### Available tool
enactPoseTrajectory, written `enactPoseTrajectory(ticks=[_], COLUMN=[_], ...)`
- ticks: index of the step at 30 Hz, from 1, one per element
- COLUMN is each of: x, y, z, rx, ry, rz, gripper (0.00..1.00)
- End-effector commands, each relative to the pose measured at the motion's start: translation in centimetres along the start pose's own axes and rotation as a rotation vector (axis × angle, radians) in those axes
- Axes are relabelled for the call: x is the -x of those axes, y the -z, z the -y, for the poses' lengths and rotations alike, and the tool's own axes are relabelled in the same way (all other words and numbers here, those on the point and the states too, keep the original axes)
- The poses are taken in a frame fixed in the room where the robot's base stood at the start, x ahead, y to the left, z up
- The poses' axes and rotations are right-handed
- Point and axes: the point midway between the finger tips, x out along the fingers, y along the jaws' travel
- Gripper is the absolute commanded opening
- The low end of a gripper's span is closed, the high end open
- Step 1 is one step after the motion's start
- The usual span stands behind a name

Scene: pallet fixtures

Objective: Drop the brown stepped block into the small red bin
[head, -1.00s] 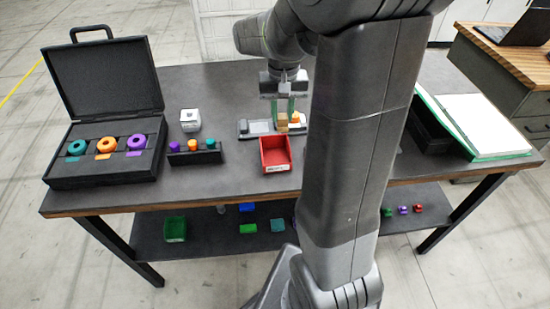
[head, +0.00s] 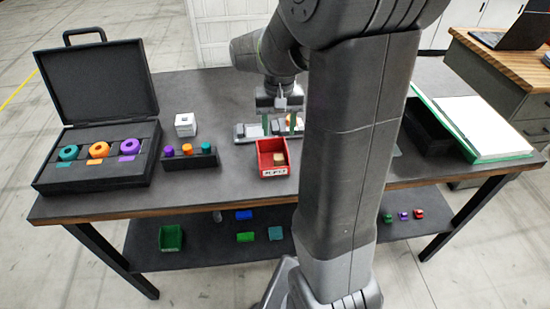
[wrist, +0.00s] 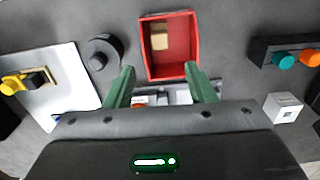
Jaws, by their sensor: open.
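The brown stepped block (head: 279,160) lies inside the small red bin (head: 270,173), toward one end of its floor. In the wrist view the block (wrist: 160,37) shows inside the bin (wrist: 148,72), clear of the bin's near end. My gripper (head: 278,128) is at the far side of the bin in the head view. In the wrist view its two green fingers (wrist: 159,68) are spread wide with nothing between them. The block is apart from both fingers.
A grey fixture (head: 246,131) with an orange piece (head: 293,119) is behind the bin. A black rack (head: 190,163) of coloured pegs and a white cube (head: 185,124) stand left. An open black case (head: 96,174) is farther left. Bare tabletop lies in front of the rack.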

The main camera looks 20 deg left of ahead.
Motion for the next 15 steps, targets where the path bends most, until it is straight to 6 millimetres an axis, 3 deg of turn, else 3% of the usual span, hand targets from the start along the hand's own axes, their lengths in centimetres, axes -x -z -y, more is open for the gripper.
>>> enactPoseTrajectory(ticks=[7, 15], x=[1.9, 8.0], y=[0.1, 0.1], z=[0.0, 0.0], rx=[0.000, 0.000], ry=[0.001, 0.002], rz=[-0.003, -0.006], gripper=[0.50, 0.50])
